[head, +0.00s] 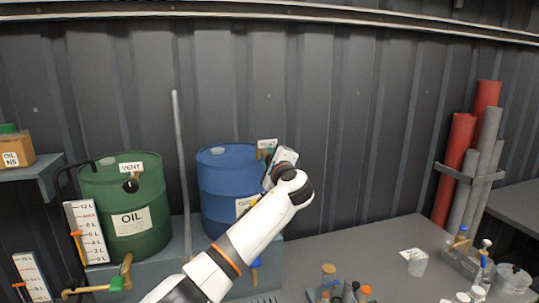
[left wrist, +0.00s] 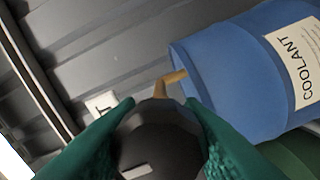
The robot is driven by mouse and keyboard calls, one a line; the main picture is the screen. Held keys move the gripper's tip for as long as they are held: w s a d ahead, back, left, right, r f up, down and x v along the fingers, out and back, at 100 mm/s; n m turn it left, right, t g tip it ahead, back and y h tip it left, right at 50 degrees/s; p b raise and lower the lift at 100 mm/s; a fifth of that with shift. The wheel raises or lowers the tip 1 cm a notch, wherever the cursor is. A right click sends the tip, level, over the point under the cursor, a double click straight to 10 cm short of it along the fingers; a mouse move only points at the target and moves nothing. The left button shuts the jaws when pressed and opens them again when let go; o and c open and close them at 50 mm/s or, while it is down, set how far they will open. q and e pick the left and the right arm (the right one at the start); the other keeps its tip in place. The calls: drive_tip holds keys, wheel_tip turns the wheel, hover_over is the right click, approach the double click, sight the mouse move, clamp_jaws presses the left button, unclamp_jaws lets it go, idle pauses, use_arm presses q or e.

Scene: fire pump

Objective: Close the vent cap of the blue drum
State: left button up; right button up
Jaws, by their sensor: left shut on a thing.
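The blue drum (head: 222,185) stands on a grey ledge against the wall, with my left arm crossing in front of its right side. In the left wrist view its blue side (left wrist: 235,75) carries a COOLANT label (left wrist: 295,60). The dark round vent cap (left wrist: 155,145) sits between the green fingers of my left gripper (left wrist: 155,125), which is shut on it. A tan peg-like part (left wrist: 160,90) shows just beyond the cap, near the drum's rim. In the head view my wrist hides the cap and fingertips. My right gripper is not in view.
A green OIL drum (head: 125,205) with its own VENT tag stands left of the blue drum. A thin grey pole (head: 181,150) rises between them. The blue drum's white tag (head: 267,144) is close to my left wrist. Bottles and jars stand on the bench (head: 345,250) at right.

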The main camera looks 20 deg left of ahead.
use_arm(q)
drive_tip(key=shift+f+m, duration=0.1)
drive_tip(key=shift+m, duration=0.3)
drive_tip(key=o, duration=1)
drive_tip(key=shift+d, duration=0.1)
drive_tip(key=shift+s+d, duration=0.15)
drive_tip(key=shift+s, duration=0.1)
drive_tip(key=b+v, duration=0.6)
drive_tip(key=v, duration=0.5)
drive_tip(key=shift+s+d, duration=0.1)
drive_tip(key=shift+d, duration=0.05)
